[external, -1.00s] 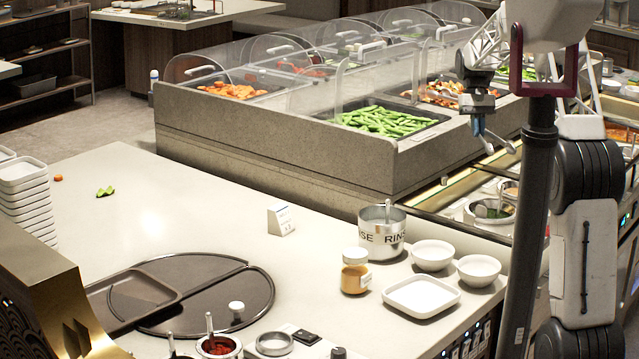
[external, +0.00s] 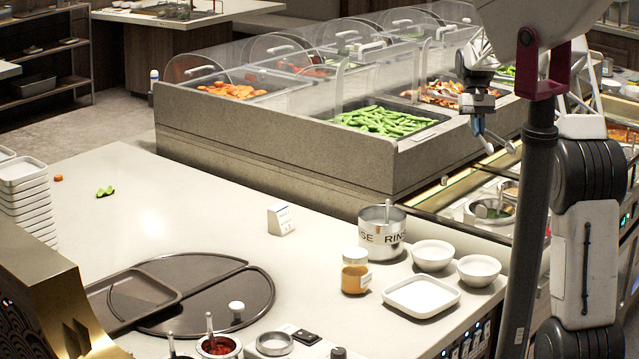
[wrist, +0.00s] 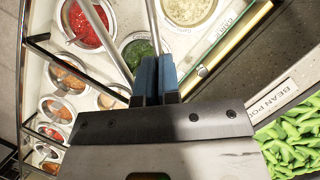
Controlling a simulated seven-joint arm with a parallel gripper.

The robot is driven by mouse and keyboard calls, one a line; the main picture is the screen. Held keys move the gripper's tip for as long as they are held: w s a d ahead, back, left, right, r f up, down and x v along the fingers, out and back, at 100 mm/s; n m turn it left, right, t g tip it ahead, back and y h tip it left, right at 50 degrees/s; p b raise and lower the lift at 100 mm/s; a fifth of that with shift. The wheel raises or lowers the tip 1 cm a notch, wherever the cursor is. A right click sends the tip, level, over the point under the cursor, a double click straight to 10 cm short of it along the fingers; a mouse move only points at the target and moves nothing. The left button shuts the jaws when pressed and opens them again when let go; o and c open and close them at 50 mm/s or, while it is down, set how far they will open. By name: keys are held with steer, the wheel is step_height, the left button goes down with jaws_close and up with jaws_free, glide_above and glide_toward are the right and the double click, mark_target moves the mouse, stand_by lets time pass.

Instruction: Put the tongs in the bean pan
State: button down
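The bean pan (external: 385,121), full of green pods, sits in the grey counter in the external view. Its pods (wrist: 290,145) fill the lower right corner of the wrist view, beside a label reading "BEAN PO…". My gripper (external: 480,130) hangs to the right of the pan, near the counter's right end. In the wrist view its blue fingers (wrist: 156,75) are close together, with slim metal arms running up from them. These look like the tongs (wrist: 151,25), held in the fingers. In the external view the metal tongs (external: 498,143) stick out to the lower right.
Sauce wells, one red (wrist: 88,25) and one green (wrist: 138,53), lie below my gripper. Clear covers (external: 290,52) stand over the counter's back pans. A rinse pot (external: 382,232) and white bowls stand on the front table.

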steer(key=shift+r, duration=0.55)
step_height(320, 180, up, 4)
steer(key=shift+f, duration=0.1)
steer(key=s+a+n+t+h, duration=0.25)
steer(key=a+n, duration=0.75)
steer(key=a, duration=0.9)
steer(key=s+a+n+t+h, duration=0.3)
steer(key=a+n, duration=0.6)
steer(key=a, duration=1)
steer(key=s+a+n+t+y, duration=0.2)
steer(key=s+a+n+y, duration=0.1)
steer(key=s+a+n, duration=0.95)
steer(key=s+a+n+t+y, duration=0.2)
steer(key=s+a+n+y, duration=0.35)
steer(key=s+a, duration=1.1)
steer(key=w+a+f, duration=0.1)
steer(key=f, duration=0.6)
steer(key=w+a+f+n+h, duration=0.1)
steer(key=f, duration=0.7)
steer(key=w+a+f+n, duration=0.1)
steer(key=a+f, duration=0.1)
steer(key=f, duration=0.5)
steer(key=shift+w+a+f+g+h, duration=0.1)
steer(key=shift+w+f+g+h, duration=0.1)
steer(key=shift+w+g+h, duration=0.1)
steer(key=shift+f, duration=0.3)
steer(key=shift+a, duration=0.15)
